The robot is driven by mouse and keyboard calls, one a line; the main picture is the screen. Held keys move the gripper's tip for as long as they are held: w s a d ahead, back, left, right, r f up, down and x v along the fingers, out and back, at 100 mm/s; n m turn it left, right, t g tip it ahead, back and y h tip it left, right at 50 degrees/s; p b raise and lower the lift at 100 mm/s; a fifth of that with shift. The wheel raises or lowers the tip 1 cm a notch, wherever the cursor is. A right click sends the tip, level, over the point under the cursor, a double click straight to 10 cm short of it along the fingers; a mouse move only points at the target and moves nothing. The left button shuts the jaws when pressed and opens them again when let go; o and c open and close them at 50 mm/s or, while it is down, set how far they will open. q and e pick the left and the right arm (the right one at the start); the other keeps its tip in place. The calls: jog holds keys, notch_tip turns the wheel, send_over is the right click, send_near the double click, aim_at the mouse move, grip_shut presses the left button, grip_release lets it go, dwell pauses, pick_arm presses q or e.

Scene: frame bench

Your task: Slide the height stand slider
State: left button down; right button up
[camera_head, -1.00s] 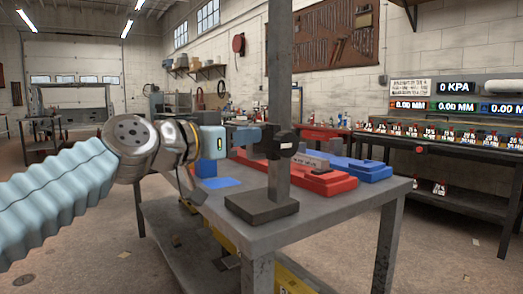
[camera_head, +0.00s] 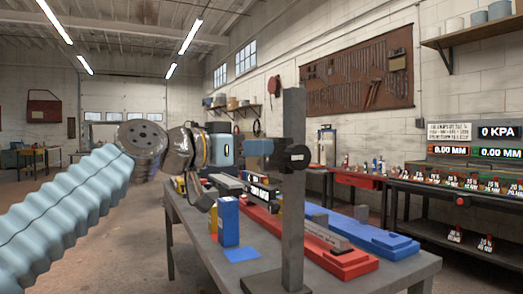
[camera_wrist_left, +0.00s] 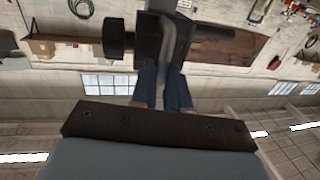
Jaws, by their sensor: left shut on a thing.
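The height stand is a grey upright post (camera_head: 293,215) on a dark base (camera_head: 275,282) at the near end of the bench. Its dark slider (camera_head: 283,158), with a round black knob, sits around the upper part of the post, below the top end. My left gripper (camera_head: 262,148) comes from the left and is shut on the slider's left side. In the left wrist view the fingers (camera_wrist_left: 163,88) close on the slider (camera_wrist_left: 165,38), with the knob (camera_wrist_left: 115,38) beside it. My right gripper is not in view.
The grey bench (camera_head: 405,268) holds red rails (camera_head: 340,262), a blue rail (camera_head: 385,238), a tall blue block (camera_head: 228,222) and a flat blue patch (camera_head: 242,254). A dark shelf unit (camera_head: 460,213) with displays stands at the right. The air left of the post holds my arm.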

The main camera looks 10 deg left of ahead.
pick_arm(q)
jog(key=shift+a, duration=0.15)
jog(key=c, duration=1.2)
grip_release()
jog(key=shift+o, duration=0.2)
jog(key=shift+f, duration=0.1)
jog(key=b+v, duration=0.3)
jog(key=v, duration=1)
jog(key=shift+s+a, duration=0.25)
jog(key=shift+s, duration=0.05)
